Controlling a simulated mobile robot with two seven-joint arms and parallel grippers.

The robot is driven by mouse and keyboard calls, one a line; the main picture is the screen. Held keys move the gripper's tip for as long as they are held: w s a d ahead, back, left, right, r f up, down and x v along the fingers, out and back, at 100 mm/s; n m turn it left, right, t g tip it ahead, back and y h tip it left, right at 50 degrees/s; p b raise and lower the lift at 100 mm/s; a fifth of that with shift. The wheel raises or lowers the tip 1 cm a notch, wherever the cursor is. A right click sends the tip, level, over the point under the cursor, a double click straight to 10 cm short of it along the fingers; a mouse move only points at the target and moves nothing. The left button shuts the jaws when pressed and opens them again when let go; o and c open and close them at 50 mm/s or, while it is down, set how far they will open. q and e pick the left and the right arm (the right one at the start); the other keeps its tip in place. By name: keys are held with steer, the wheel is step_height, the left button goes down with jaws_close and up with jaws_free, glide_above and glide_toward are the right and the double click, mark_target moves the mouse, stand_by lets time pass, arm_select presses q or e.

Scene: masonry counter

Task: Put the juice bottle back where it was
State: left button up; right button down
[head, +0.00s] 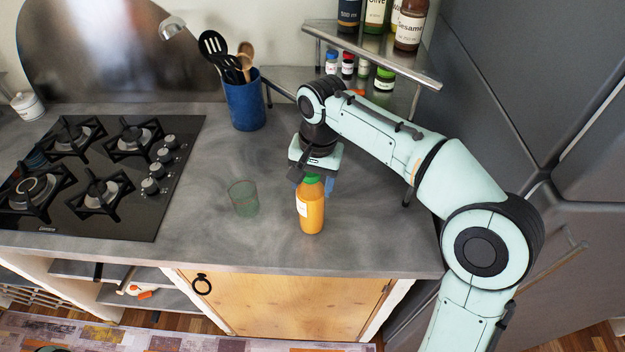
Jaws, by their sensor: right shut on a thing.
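The juice bottle (311,212) is orange with a white label and a green cap. It is upright near the counter's front edge, to the right of a green glass. My right gripper (312,178) points down from above and is shut on the bottle at its cap end. The fingers partly hide the cap. I cannot tell whether the bottle's base touches the counter or hangs just above it. My left gripper is not in view.
The green see-through glass (243,198) stands close left of the bottle. A gas hob (95,175) fills the left counter. A blue utensil pot (244,104) stands behind. A metal corner shelf (375,54) with bottles and jars is at back right. The grey counter (200,225) is clear in front.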

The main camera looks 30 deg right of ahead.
steer(key=shift+c, duration=0.9)
jaws_free()
steer(key=shift+f, duration=0.1)
steer(key=r+p, duration=0.1)
steer(key=r, duration=0.3)
steer(key=r+p, duration=0.1)
steer(key=r, duration=0.3)
steer(key=r+p, duration=0.1)
steer(key=r, duration=0.2)
steer(key=shift+s+d+r, duration=0.25)
steer(key=shift+d+r, duration=0.05)
steer(key=shift+r, duration=0.35)
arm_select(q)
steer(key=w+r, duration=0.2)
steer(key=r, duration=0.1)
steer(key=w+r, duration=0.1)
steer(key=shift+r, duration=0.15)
arm_select(e)
steer(key=shift+s, duration=0.1)
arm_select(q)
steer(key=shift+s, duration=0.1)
